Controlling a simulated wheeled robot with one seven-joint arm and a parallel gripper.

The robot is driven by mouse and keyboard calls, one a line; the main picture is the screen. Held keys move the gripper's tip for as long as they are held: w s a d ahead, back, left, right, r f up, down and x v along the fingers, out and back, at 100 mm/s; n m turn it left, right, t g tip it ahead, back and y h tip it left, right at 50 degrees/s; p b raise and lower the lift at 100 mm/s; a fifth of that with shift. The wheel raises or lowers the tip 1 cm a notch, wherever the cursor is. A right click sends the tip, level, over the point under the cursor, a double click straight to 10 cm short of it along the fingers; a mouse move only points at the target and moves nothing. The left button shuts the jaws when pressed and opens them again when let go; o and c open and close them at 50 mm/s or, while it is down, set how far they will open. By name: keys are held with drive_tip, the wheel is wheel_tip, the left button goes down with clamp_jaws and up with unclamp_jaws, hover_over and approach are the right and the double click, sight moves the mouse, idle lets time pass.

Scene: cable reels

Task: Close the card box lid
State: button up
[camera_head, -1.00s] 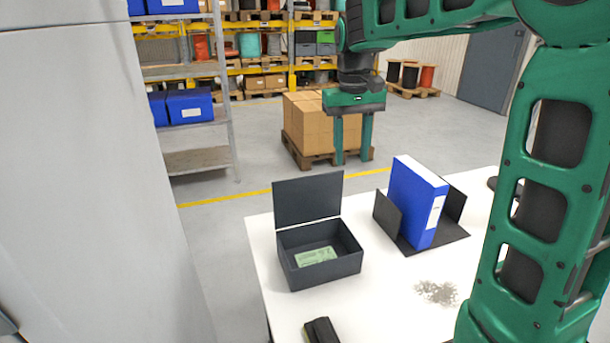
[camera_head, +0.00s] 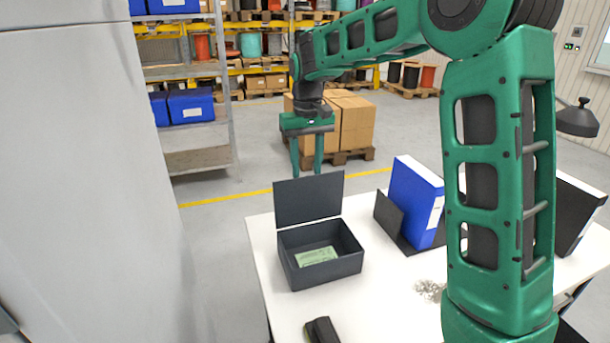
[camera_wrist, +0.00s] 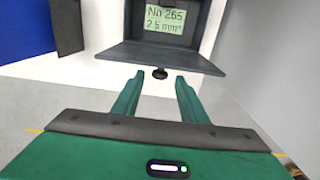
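The dark grey card box (camera_head: 322,273) stands on the white table with its lid (camera_head: 308,199) raised upright at the back. A green card (camera_head: 316,256) lies inside. In the wrist view the card (camera_wrist: 165,21) reads "No 265 2.5 mm²", and the lid (camera_wrist: 150,56) shows between the box and my fingers. My gripper (camera_head: 307,170) is behind the lid in the head view, fingers pointing down, apart and empty. In the wrist view my gripper (camera_wrist: 157,78) has its fingertips near the lid's edge, with a gap between them. I cannot tell whether they touch the lid.
A blue binder (camera_head: 415,202) stands in a dark holder right of the box. A dark object (camera_head: 321,330) lies at the table's front edge. The white table (camera_head: 375,300) is clear between them. Cartons on a pallet (camera_head: 352,122) stand on the floor behind.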

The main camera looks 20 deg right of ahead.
sight(308, 198)
drive_tip(key=shift+f, duration=1.2)
clamp_jaws()
drive_tip(key=shift+s, duration=0.1)
